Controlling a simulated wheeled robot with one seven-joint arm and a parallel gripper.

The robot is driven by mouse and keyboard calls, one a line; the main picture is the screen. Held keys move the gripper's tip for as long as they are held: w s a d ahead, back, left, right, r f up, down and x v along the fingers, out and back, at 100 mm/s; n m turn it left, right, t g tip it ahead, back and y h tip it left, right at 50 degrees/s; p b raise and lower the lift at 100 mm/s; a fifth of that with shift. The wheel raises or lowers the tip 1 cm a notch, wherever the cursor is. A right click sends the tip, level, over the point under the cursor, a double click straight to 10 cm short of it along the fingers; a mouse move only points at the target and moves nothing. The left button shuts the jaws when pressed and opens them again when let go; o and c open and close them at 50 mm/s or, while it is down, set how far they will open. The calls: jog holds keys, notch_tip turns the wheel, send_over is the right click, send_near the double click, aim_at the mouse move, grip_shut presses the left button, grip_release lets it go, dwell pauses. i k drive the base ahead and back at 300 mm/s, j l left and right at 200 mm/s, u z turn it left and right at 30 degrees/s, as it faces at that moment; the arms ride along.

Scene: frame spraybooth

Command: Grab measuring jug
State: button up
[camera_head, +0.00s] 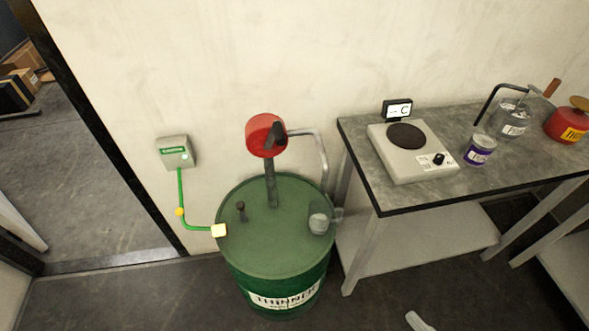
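A small clear, greyish jug (319,224), which looks like the measuring jug, stands upright on the right side of the top of the green thinner drum (262,246). It sits below the end of the metal spout of the red-headed hand pump (264,134). A faint handle seems to stick out on its right side, past the drum's rim. Whether it holds liquid cannot be told. My gripper is not in view.
A grey worktable (370,166) right of the drum holds a hot plate (404,166), a purple-labelled can (480,150), a clear container (510,119) and a red can (569,125). A green grounding cable (181,190) runs from a wall box (175,152) to the drum. A doorway opens at left.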

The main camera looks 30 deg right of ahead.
aim_at(321, 211)
jog(key=i+j, duration=0.2)
jog(key=j, duration=0.15)
jog(key=i+j+z, duration=0.1)
jog(key=i+j, duration=0.15)
jog(key=j, duration=0.15)
jog(key=i+j, duration=0.2)
jog(key=j, duration=0.15)
jog(key=i+j, duration=0.2)
jog(key=j, duration=0.2)
jog(key=z, duration=0.05)
